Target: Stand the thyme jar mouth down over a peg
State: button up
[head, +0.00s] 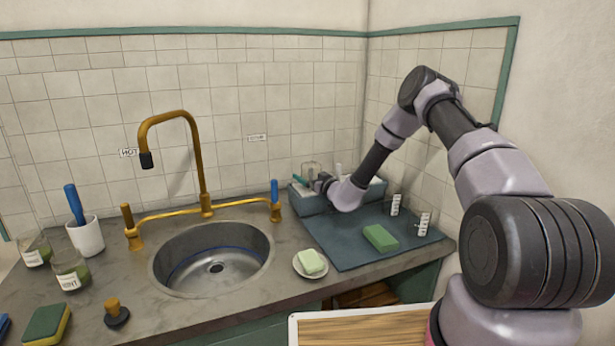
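My gripper (322,183) is small in the head view, at the blue-grey rack (313,204) in the back right corner. A clear glass jar (310,168) shows right beside it, at the rack's left end. I cannot read a label on this jar, nor tell whether the fingers touch it or whether a peg is inside it. A pale upright peg (338,170) shows just right of my gripper. Two clear jars with white labels, one farther back (395,205) and one nearer (423,223), stand on the dark mat (345,250). Their labels are too small to read.
A green sponge (380,238) lies on the mat. A soap dish (310,264) sits beside the sink (212,260) with its brass tap (200,165). Two jars with green contents (70,272) (35,250) and a white cup (87,237) stand at the left.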

jog(key=v, duration=1)
jog(key=s+a+r+n+g+y, duration=0.3)
jog(key=s+r+n, duration=0.1)
jog(key=r+n, duration=0.45)
jog(key=s+a+r+n+g+y, duration=0.4)
jog(key=r+n, duration=0.4)
jog(key=n, duration=0.2)
jog(key=s+r+n+g+h, duration=0.2)
jog(key=s+r+n+g, duration=0.5)
jog(key=s+n, duration=0.6)
jog(key=s+d+r+n+t+h, duration=0.2)
jog(key=s+d+r+n+h, duration=0.3)
jog(key=s+d+n, duration=0.4)
jog(key=s+d+r+n+t+h, duration=0.3)
jog(key=s+d+r+n+h, duration=0.3)
jog(key=n, duration=1.5)
jog(key=s+d, duration=0.3)
jog(key=s, duration=0.2)
jog(key=shift+d+n+h, duration=0.3)
jog(key=shift+n+h, duration=0.05)
jog(key=shift+h, duration=0.05)
